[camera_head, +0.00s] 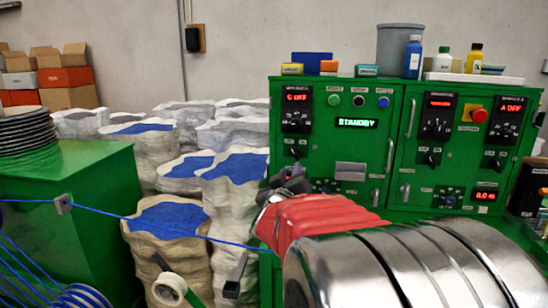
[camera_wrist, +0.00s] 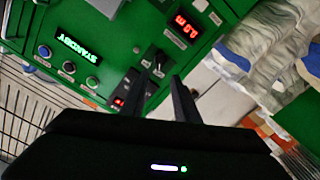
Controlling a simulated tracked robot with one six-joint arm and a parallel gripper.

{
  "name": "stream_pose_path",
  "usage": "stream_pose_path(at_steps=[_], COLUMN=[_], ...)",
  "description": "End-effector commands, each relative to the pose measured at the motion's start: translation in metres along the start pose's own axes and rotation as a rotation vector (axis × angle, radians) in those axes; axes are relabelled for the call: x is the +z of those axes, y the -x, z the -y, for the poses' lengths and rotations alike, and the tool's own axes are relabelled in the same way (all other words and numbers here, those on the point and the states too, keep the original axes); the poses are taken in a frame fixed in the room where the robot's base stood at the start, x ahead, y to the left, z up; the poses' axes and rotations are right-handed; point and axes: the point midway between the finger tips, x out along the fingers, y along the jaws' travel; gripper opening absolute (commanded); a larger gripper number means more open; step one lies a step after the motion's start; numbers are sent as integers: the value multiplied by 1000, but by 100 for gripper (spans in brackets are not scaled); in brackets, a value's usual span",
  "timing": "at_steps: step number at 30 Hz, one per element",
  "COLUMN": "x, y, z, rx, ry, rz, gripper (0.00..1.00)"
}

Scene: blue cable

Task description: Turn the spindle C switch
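The spindle C panel (camera_head: 297,97) is at the upper left of the green cabinet (camera_head: 345,95), with a red display reading C OFF. Its small dark switch (camera_head: 295,152) is below the display. In the wrist view the cabinet appears turned around; the switch (camera_wrist: 158,62) shows just beyond my fingertips, and the red C display (camera_wrist: 120,102) lies to the lower left. My gripper (camera_head: 290,176) is in front of the cabinet's left side, just below the switch. Its two dark fingers (camera_wrist: 168,82) stand apart with nothing between them. I cannot tell whether they touch the switch.
A green STANDBY display (camera_head: 357,123) and several buttons are right of the C panel. The A panel (camera_head: 508,107) and a red stop button (camera_head: 478,115) are farther right.

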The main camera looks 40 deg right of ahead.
Motion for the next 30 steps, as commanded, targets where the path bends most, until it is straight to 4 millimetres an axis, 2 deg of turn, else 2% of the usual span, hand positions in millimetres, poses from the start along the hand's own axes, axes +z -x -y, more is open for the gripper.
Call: stream_pose_path(at_steps=[8, 30], x=[1, 1], y=[-21, -109], z=[0, 1], rx=[-1, -1], ry=[0, 0], rz=[2, 1], gripper=[28, 28])
